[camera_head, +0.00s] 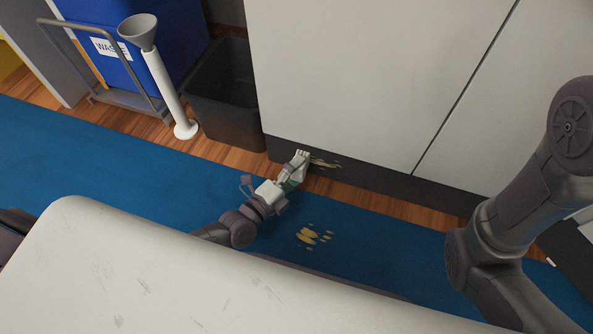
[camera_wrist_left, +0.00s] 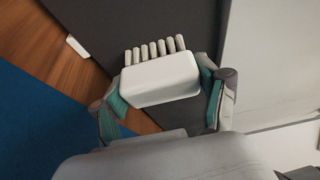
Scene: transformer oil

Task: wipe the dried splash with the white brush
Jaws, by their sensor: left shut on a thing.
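The white brush (camera_wrist_left: 160,82) is held between the teal-padded fingers of my left gripper (camera_wrist_left: 163,94), its pale bristles pointing away from the wrist toward a dark surface. In the head view, my left gripper (camera_head: 291,180) and the brush (camera_head: 301,157) are low at the cabinet's dark plinth. A yellowish dried splash (camera_head: 325,163) lies on the plinth, just right of the brush. Whether the bristles touch it cannot be told. Another yellowish splash (camera_head: 309,236) lies on the blue mat. No splash shows in the wrist view. My right gripper is out of view.
The large pale cabinet (camera_head: 370,80) rises behind the plinth. A black bin (camera_head: 228,100), a white post with a grey funnel (camera_head: 165,85) and a blue waste container (camera_head: 150,40) on a trolley stand left. The blue mat (camera_head: 110,160) has free room left of my arm.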

